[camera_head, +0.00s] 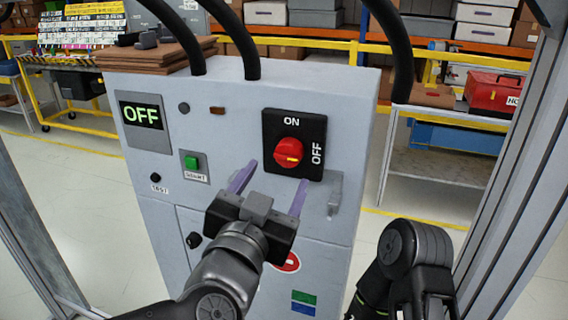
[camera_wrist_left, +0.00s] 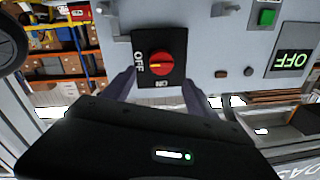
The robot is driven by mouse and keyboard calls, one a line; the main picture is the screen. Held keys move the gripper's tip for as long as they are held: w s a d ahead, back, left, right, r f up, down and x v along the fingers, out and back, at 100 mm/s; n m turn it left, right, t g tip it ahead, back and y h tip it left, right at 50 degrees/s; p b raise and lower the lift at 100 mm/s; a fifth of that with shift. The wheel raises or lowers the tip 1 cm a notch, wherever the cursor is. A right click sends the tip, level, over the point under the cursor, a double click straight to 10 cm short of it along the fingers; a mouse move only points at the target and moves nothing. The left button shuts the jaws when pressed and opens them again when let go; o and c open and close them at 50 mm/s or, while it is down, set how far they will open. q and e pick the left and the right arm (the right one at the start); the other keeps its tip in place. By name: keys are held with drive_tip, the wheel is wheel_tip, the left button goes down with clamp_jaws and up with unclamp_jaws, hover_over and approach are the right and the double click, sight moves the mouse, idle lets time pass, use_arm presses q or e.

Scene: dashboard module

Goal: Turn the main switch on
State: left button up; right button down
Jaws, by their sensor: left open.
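The main switch (camera_head: 289,152) is a red round knob on a black plate marked ON at the top and OFF at the right. Its yellow mark points toward OFF. The display (camera_head: 142,115) on the grey panel (camera_head: 240,100) reads OFF. My left gripper (camera_head: 271,183) is open and empty, just in front of and below the knob, with its fingers spread to either side. In the left wrist view the knob (camera_wrist_left: 161,64) shows between and beyond the fingers; I cannot tell the exact gap. My right arm shows at the lower right, but its gripper fingers do not.
A green start button (camera_head: 192,162) and a small black knob (camera_head: 194,240) are on the panel left of the gripper. A grey latch (camera_head: 335,193) sticks out to its right. Black cables (camera_head: 248,40) run above the panel. Metal posts stand at both sides.

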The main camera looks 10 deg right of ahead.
sight(288, 155)
use_arm(q)
drive_tip(key=shift+w, duration=0.1)
drive_tip(key=x, duration=0.7)
drive_tip(key=shift+w+d, duration=0.2)
drive_tip(key=shift+w, duration=0.15)
drive_tip(key=shift+c, duration=0.5)
drive_tip(key=c, duration=1.3)
